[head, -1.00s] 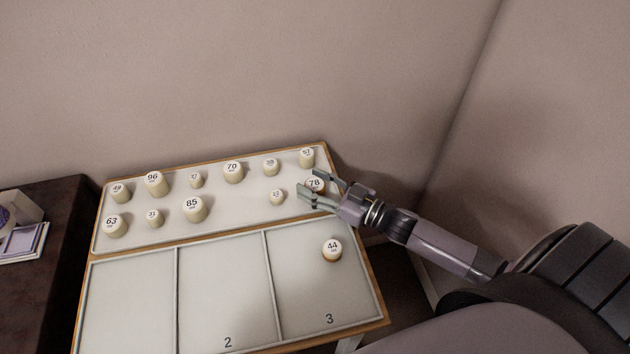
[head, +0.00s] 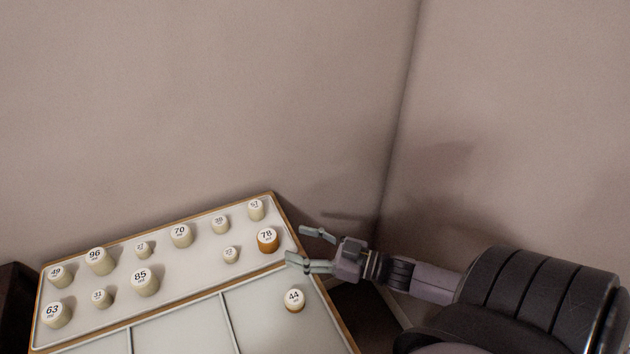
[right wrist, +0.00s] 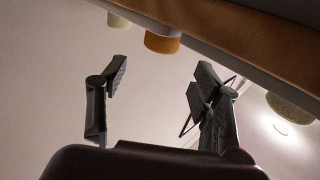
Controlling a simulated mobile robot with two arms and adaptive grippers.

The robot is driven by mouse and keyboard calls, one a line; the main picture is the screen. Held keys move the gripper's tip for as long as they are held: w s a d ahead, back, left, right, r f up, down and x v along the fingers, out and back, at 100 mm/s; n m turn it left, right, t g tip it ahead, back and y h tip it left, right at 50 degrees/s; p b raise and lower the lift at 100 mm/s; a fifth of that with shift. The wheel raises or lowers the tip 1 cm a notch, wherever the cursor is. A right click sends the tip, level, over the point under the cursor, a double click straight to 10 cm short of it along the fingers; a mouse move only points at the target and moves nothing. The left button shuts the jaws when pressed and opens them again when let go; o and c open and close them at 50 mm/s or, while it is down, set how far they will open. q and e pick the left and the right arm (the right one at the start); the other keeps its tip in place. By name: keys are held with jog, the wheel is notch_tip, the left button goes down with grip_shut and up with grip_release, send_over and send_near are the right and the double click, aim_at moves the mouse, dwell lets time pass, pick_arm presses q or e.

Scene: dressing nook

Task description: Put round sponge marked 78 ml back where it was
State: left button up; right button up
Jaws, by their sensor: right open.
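The round sponge marked 78 (head: 267,240) stands upright at the right end of the white back tray (head: 205,265). It has a white top and an orange-brown side. My right gripper (head: 312,249) is open and empty, just to the right of the sponge and apart from it. In the right wrist view the two fingers (right wrist: 160,95) are spread with nothing between them, and an orange-brown piece (right wrist: 162,42) shows beyond them. My left gripper is not in view.
Several cream sponges stand in the back tray, such as 85 (head: 145,282), 70 (head: 180,236) and 57 (head: 256,210). A sponge marked 44 (head: 294,300) stands in the right front compartment. Walls rise behind and to the right. The front compartments are otherwise bare where visible.

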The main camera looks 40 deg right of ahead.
jog(key=shift+v, duration=1.55)
